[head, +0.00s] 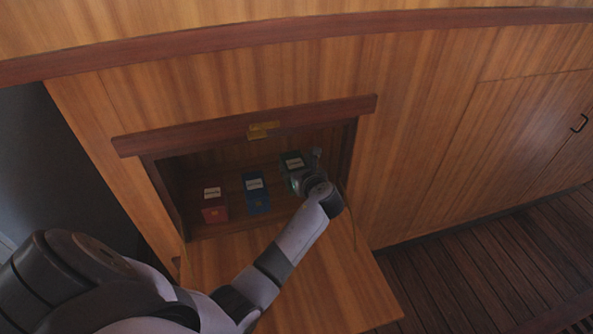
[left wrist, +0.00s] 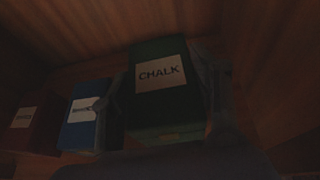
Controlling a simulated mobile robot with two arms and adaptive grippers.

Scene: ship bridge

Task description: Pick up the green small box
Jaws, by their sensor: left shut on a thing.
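The green small box (head: 291,160) stands at the right end of a row inside an open wooden wall compartment. In the left wrist view the green box (left wrist: 160,112) fills the middle and bears a white label reading CHALK. My left gripper (head: 301,176) reaches into the compartment and is shut on the green box. In the left wrist view its fingers lie along the left and right sides of the box. The gripper and wrist hide the lower part of the box in the head view. My right gripper is not in view.
A blue box (head: 256,193) stands left of the green one, and a red box (head: 214,206) farther left. A dark wooden lintel (head: 245,125) bounds the compartment above. A lowered wooden flap (head: 330,285) lies in front, under my left arm.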

